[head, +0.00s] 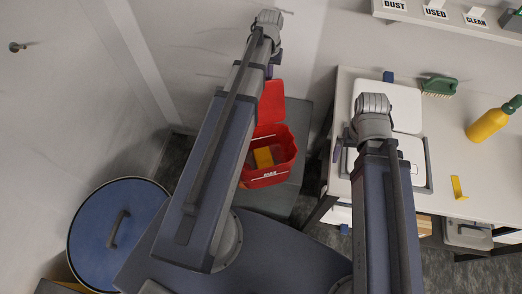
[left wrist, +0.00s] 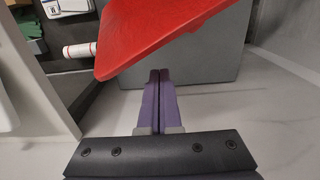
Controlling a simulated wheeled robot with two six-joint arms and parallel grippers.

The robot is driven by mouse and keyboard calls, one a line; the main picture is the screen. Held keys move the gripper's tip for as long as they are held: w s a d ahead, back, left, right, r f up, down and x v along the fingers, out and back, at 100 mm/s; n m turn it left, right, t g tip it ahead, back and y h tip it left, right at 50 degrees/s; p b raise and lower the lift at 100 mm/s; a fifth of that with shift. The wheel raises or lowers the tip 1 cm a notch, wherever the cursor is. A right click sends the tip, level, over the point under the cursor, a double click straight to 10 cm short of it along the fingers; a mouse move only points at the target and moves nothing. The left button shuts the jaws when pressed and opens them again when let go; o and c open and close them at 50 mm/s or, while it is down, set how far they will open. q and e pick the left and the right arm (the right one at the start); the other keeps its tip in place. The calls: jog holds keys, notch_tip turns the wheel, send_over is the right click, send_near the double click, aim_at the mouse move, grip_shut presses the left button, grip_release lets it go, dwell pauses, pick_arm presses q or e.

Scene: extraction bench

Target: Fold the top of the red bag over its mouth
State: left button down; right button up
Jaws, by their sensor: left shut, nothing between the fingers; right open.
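The red bag (head: 288,146) stands open on a grey surface between my arms, with a yellow item (head: 263,157) inside its mouth. Its red top flap (head: 270,103) stands up at the far side, not over the mouth. In the left wrist view the flap (left wrist: 150,32) is a large red sheet ahead of the fingers. My left gripper (head: 270,71) is by the flap's upper end, partly hidden by its arm; its purple fingers (left wrist: 159,76) are shut and empty. I cannot tell whether they touch the flap. My right gripper (head: 337,151) is open by the bench's left edge, largely hidden.
The white bench (head: 460,170) at right holds a tray (head: 428,165), a green brush (head: 440,86), a yellow bottle (head: 488,124) and a yellow bracket (head: 457,187). A labelled shelf (head: 455,22) is above. A blue round lid (head: 112,222) is at lower left.

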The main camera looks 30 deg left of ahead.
pick_arm(q)
jog(key=shift+f, duration=0.2)
pick_arm(e)
jog(key=shift+f, duration=0.2)
pick_arm(q)
jog(key=s+d, duration=1.2)
jog(key=s, duration=0.2)
dwell(0.9)
jog(key=shift+d, duration=0.1)
notch_tip(320, 180, up, 7)
jog(key=p, duration=0.7)
pick_arm(e)
notch_tip(320, 180, up, 7)
pick_arm(q)
jog(key=shift+d, duration=0.1)
jog(key=s+d+m+y, duration=0.1)
jog(key=s+d+m, duration=0.2)
jog(key=d+m, duration=0.3)
jog(key=d, duration=0.4)
jog(key=shift+s+d+f+m, duration=0.15)
jog(key=shift+d+f+m, duration=0.05)
jog(key=shift+d+m, duration=0.15)
pick_arm(e)
jog(key=shift+f, duration=0.25)
dwell(1.5)
